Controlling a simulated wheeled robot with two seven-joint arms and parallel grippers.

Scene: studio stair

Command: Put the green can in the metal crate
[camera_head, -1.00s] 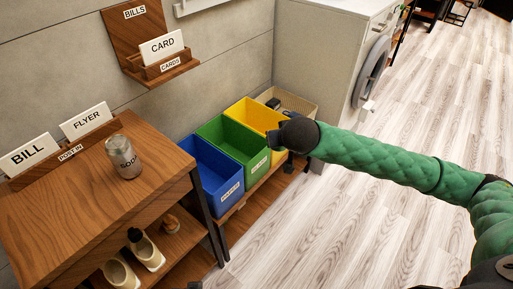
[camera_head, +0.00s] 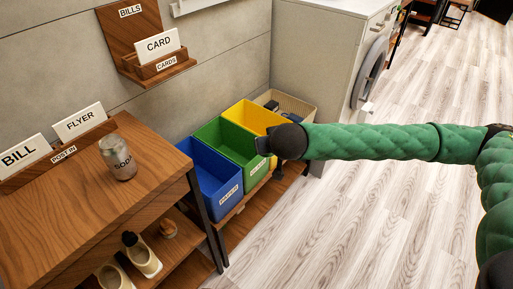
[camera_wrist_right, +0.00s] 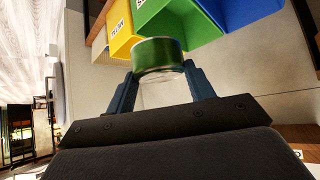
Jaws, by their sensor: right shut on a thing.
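The green can (camera_wrist_right: 158,58) is between the two fingers of my right gripper (camera_wrist_right: 160,72) in the right wrist view, with its green side and pale metal rim showing. My right gripper is shut on it. In the head view my right gripper (camera_head: 264,146) is over the front of the yellow and green bins, and the can is hidden there. A beige, mesh-like crate (camera_head: 306,108), likely the metal crate, stands at the far end of the bin row with dark things in it. My left gripper is not in view.
Blue (camera_head: 228,205), green (camera_head: 218,133) and yellow (camera_head: 243,108) bins stand in a row on a low wooden shelf. A washing machine (camera_head: 372,70) stands behind. The floor at right is clear.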

